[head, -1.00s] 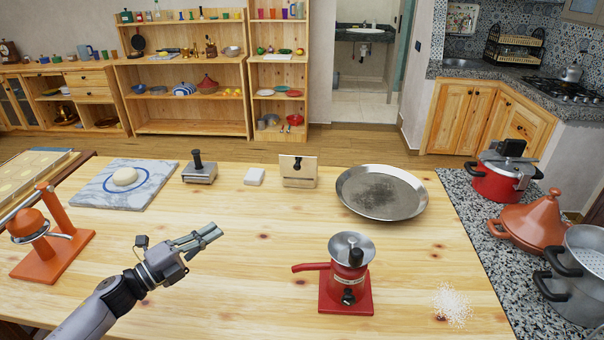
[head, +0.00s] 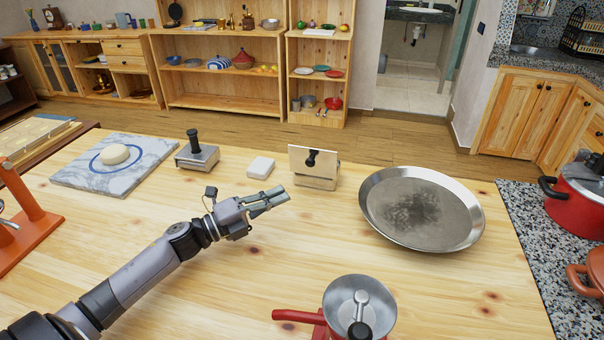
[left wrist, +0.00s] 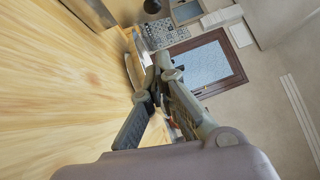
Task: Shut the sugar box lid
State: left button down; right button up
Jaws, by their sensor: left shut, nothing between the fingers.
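The sugar box (head: 315,183) is a small pale wooden box near the far edge of the wooden table. Its lid (head: 299,159) stands raised, with a black knob on the side facing me. My left gripper (head: 287,197) is shut and empty, with its fingers pointing right. In the head view its tips are just left of and nearer to me than the box, apart from it. The left wrist view shows the fingers close up over the tabletop. My right gripper is not in view.
A white block (head: 260,167) and a grey press with a black handle (head: 197,154) stand left of the box. A large metal pan (head: 420,207) lies to its right. Bare table (head: 230,290) lies in front of the arm.

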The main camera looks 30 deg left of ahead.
aim_at(311, 166)
pick_arm(q)
jog(key=w+d+r+p, duration=0.1)
jog(key=w+d+p, duration=0.1)
jog(key=w, duration=0.6)
jog(key=shift+w, duration=0.25)
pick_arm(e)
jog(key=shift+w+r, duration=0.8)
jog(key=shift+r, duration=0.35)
pick_arm(q)
jog(key=shift+r, duration=0.1)
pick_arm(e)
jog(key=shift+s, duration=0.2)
